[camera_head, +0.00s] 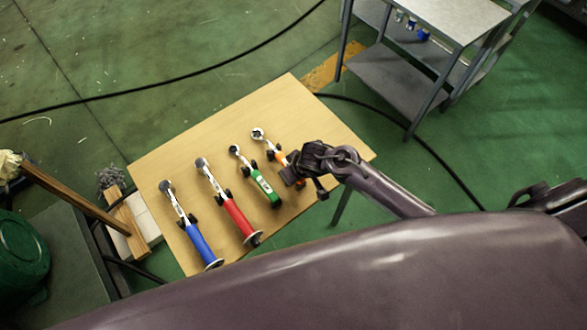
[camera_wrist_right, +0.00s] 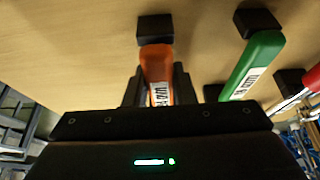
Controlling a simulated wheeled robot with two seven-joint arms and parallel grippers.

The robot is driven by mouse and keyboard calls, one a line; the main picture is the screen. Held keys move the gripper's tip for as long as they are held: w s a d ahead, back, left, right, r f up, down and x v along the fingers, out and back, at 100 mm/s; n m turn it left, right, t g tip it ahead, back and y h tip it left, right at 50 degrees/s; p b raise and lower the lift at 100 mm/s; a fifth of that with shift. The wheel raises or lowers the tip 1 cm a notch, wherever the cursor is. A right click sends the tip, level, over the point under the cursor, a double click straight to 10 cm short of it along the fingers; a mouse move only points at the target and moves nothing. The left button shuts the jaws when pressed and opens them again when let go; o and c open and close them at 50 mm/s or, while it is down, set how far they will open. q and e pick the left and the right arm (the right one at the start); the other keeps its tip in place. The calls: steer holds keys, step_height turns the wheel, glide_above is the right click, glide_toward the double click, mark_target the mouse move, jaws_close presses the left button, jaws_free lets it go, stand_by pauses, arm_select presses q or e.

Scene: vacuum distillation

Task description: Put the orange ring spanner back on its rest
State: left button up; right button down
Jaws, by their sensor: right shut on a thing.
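The orange ring spanner (camera_head: 270,146) is at the right end of a row of tools on the wooden table, its ring head pointing to the upper left. My right gripper (camera_head: 294,171) is shut on its orange handle and hides much of it. In the right wrist view the orange handle (camera_wrist_right: 156,62) lies between the fingers (camera_wrist_right: 158,88). A black rest block (camera_wrist_right: 155,28) shows just beyond the handle's end; I cannot tell whether the handle touches it. My left gripper is not in view.
The green spanner (camera_head: 264,187) lies close beside on its black blocks, also in the wrist view (camera_wrist_right: 254,66). Red (camera_head: 240,217) and blue (camera_head: 201,246) tools lie farther left. The wooden table (camera_head: 290,100) is bare at its far side. A grey metal cart (camera_head: 440,20) stands behind.

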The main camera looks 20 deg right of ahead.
steer(key=shift+f, duration=0.4)
steer(key=c, duration=1.1)
jaws_free()
